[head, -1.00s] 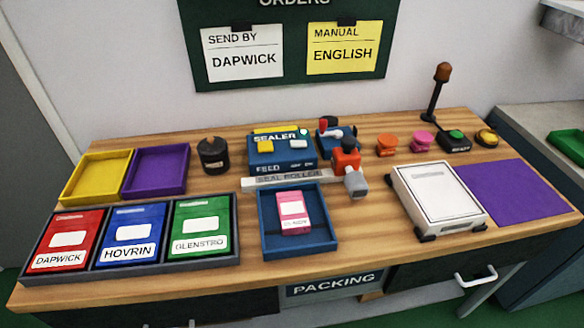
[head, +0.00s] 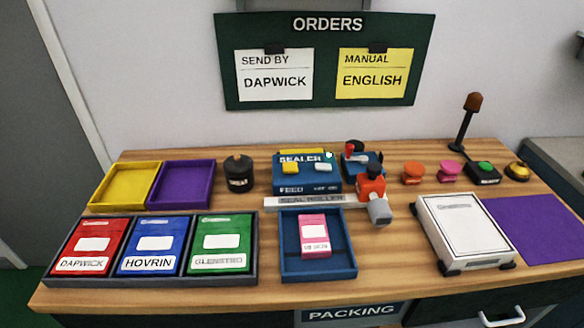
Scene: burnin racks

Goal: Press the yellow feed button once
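The yellow feed button (head: 290,168) sits on the left of the top face of the blue sealer box (head: 307,183), above the printed word FEED. A pale button (head: 323,167) is beside it on the right, and a small green light (head: 329,155) shows at the box's back right. The sealer stands at the middle back of the wooden table. Neither of my grippers shows in the head view, and nothing touches the button.
A seal roller bar (head: 310,201) lies before the sealer, with a red and grey tool (head: 373,195) at its right. A blue tray (head: 319,268) holds a pink packet. A white scale-like box (head: 465,229) stands right. A lamp post (head: 468,125) rises behind.

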